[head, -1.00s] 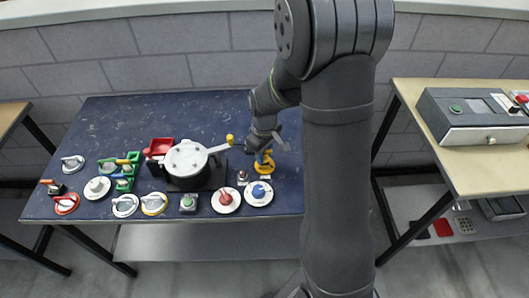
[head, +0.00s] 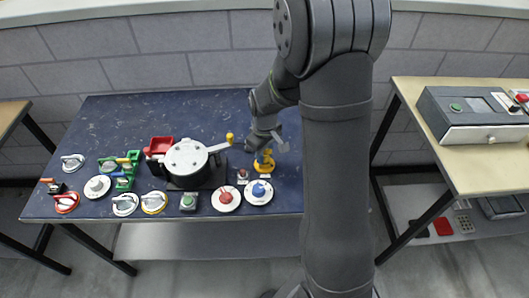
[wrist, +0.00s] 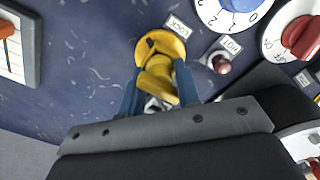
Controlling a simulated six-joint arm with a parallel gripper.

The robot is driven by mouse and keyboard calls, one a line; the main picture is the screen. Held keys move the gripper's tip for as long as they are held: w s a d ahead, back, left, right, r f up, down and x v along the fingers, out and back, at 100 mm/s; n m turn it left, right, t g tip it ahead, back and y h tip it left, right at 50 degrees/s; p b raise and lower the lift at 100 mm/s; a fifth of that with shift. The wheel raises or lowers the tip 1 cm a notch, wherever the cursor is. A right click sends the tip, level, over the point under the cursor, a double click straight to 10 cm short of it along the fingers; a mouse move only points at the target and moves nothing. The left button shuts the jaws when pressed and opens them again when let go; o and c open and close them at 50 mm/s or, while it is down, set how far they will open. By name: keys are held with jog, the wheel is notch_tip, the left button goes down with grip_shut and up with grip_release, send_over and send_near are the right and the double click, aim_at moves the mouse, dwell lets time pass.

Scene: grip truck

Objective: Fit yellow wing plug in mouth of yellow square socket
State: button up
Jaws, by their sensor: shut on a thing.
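The yellow wing plug (wrist: 157,82) is between the two blue fingers of my gripper (wrist: 158,92) in the wrist view, and the gripper is shut on it. The yellow socket (wrist: 172,42) shows just beyond the plug as a rounded yellow plate on the table, with a small dark spot at its left. The plug overlaps the near part of the socket and hides its mouth. I cannot tell whether the plug is inside the mouth or just above it. In the head view my gripper (head: 264,154) is low over the yellow socket (head: 265,168), at the table's right part.
A LOCK label (wrist: 177,25) lies beside the socket. A small red-brown button (wrist: 221,63) with a HOT label, a blue dial (wrist: 238,5) and a red dial (wrist: 300,35) are close on the right. A pot (head: 187,159) stands left. The back of the blue table (head: 170,112) is clear.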

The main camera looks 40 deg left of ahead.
jog(key=shift+f, duration=0.2)
jog(key=o, duration=1.4)
jog(key=shift+r, duration=0.15)
jog(key=shift+r, duration=3.65)
jog(key=shift+f, duration=3.8)
